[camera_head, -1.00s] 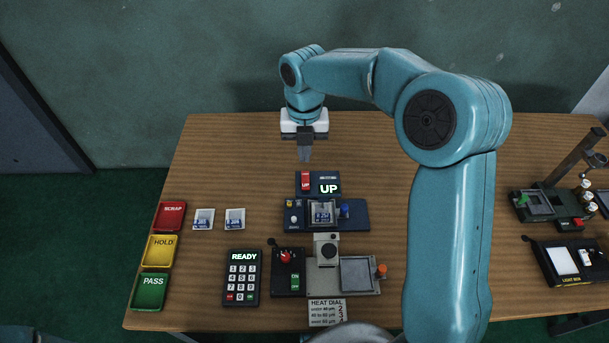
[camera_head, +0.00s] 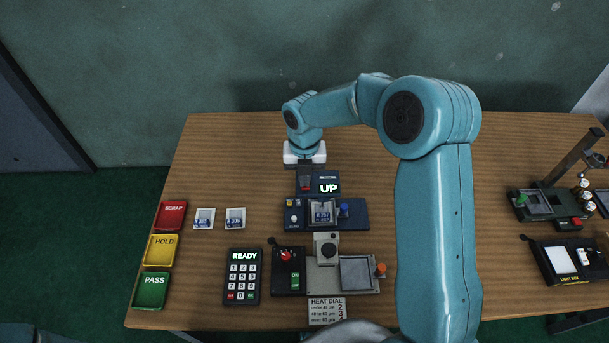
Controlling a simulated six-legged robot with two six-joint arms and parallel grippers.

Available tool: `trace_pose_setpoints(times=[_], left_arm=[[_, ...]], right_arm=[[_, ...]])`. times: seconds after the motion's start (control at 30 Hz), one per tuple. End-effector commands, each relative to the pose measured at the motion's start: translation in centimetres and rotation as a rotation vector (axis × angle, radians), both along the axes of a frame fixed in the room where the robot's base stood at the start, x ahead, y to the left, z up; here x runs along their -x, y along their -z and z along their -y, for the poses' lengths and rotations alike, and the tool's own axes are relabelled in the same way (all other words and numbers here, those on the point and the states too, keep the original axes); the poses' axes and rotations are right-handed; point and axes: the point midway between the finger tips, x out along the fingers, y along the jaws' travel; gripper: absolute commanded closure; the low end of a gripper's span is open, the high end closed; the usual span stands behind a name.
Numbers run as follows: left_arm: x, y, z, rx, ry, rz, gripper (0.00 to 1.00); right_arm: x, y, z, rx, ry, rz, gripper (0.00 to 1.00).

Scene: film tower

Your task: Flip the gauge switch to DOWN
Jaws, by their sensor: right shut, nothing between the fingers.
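The gauge (camera_head: 356,214) is a dark blue unit in the middle of the table, with a small framed sample on it. At its back, a panel (camera_head: 329,177) shows "UP" in lit letters. The red switch (camera_head: 306,187) on that panel is mostly hidden by my right gripper (camera_head: 305,183). The gripper is shut and empty, pointing down over the switch. I cannot tell whether the fingertips touch it. My left gripper is not in view.
Red SCRAP (camera_head: 171,215), yellow HOLD (camera_head: 161,250) and green PASS (camera_head: 151,290) trays stand at the left, near two small samples (camera_head: 204,218). A keypad (camera_head: 243,277) reads "READY". A unit with a red knob (camera_head: 286,255) stands in front of the gauge. The back left is clear.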

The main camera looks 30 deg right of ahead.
Motion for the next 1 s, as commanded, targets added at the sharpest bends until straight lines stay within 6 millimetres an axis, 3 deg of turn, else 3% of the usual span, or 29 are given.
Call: trace_pose_setpoints(times=[0.2, 0.27, 1.0], left_arm=[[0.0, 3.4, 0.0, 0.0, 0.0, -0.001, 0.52], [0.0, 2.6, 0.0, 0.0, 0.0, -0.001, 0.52], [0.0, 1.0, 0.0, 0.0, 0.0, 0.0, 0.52]], right_arm=[[0.3, 1.5, -0.2, 0.052, -0.003, 0.083, 1.0], [0.3, 0.8, -0.2, 0.05, 0.0, 0.077, 1.0], [-1.1, 0.3, 0.7, 0.05, 0.0, 0.077, 1.0]])
